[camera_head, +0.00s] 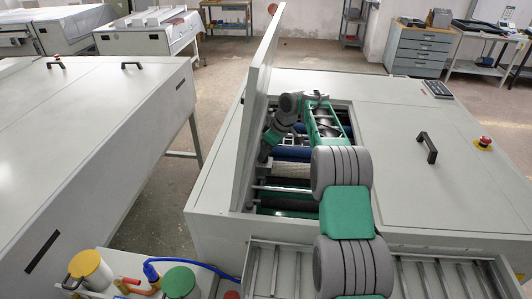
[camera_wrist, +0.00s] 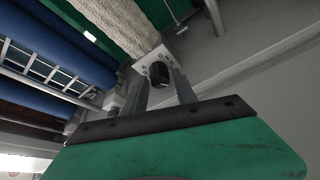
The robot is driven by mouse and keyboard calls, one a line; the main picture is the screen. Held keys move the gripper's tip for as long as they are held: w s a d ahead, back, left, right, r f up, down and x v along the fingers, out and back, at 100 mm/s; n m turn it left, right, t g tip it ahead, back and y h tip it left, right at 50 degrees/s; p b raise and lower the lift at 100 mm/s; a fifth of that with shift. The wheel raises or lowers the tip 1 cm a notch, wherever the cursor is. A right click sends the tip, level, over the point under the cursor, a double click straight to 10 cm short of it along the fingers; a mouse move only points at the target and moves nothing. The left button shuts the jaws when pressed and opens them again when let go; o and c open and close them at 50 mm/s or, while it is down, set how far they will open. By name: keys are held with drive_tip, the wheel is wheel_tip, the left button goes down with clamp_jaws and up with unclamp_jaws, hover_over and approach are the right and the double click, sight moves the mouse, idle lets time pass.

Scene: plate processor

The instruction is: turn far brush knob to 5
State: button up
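In the head view my gripper (camera_head: 264,156) reaches down into the machine's opening beside the raised lid, and the knob is hidden there.
The raised lid (camera_head: 248,120) stands close to the left of my gripper. Blue rollers (camera_wrist: 55,45) and a metal rack (camera_wrist: 40,72) lie left in the wrist view. The closed cover (camera_head: 395,165) with a black handle (camera_head: 427,148) lies right of the opening.

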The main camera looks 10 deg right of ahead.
drive_tip(key=shift+c, duration=0.4)
clamp_jaws()
drive_tip(key=shift+a+f+m+b, duration=0.1)
drive_tip(key=shift+f+m+b, duration=0.3)
drive_tip(key=shift+b, duration=0.65)
drive_tip(key=shift+m+b, duration=0.3)
drive_tip(key=shift+b, duration=0.45)
drive_tip(key=shift+r+m+t+h+b, duration=0.4)
drive_tip(key=shift+m+b, duration=0.2)
drive_tip(key=shift+m, duration=0.2)
drive_tip(key=shift+o, duration=0.4)
unclamp_jaws()
